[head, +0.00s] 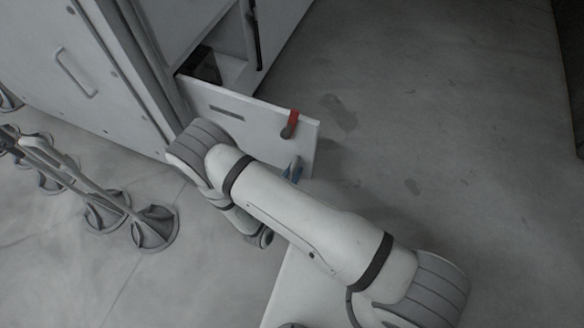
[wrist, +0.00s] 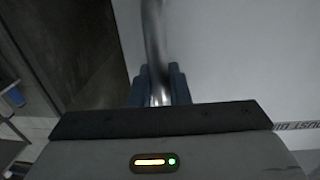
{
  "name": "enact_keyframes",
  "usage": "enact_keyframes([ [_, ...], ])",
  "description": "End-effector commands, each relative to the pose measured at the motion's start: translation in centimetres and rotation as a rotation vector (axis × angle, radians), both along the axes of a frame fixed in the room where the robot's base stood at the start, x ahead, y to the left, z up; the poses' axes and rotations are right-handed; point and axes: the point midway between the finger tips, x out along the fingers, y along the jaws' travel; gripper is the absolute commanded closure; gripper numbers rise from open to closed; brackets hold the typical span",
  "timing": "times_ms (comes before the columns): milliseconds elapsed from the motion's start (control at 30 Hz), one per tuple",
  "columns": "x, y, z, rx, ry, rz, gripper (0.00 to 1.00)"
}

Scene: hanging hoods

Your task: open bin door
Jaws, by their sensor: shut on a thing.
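The bin door (head: 240,115) is a pale panel that stands swung out from the cabinet in the head view, with a dark slot and a red latch (head: 292,122) near its free end. My gripper (head: 292,170) is at the door's outer face near that end, its blue fingers partly hidden by my arm. In the wrist view my gripper (wrist: 158,88) is shut on a shiny curved metal handle (wrist: 154,38) in front of the pale door face (wrist: 235,55). The handle itself is hidden in the head view.
The cabinet (head: 80,75) with its open compartment (head: 225,70) stands at the upper left. Grey floor (head: 430,110) to the right of the door is clear.

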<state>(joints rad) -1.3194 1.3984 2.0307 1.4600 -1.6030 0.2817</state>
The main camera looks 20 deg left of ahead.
Motion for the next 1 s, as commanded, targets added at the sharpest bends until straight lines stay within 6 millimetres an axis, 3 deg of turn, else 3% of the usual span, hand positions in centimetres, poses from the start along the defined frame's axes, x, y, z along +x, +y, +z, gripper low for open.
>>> enact_keyframes([
  [200,0.2,-0.4,-0.1,-0.006,0.002,-0.010,1.00],
  [233,0.2,-0.5,-0.1,-0.005,0.002,-0.010,0.81],
  [433,0.3,-0.4,-0.1,-0.002,0.000,-0.010,0.65],
  [767,-0.1,-0.2,0.0,0.000,0.000,-0.007,0.64],
  [1000,-3.4,0.4,0.2,0.000,-0.001,-0.003,0.64],
])
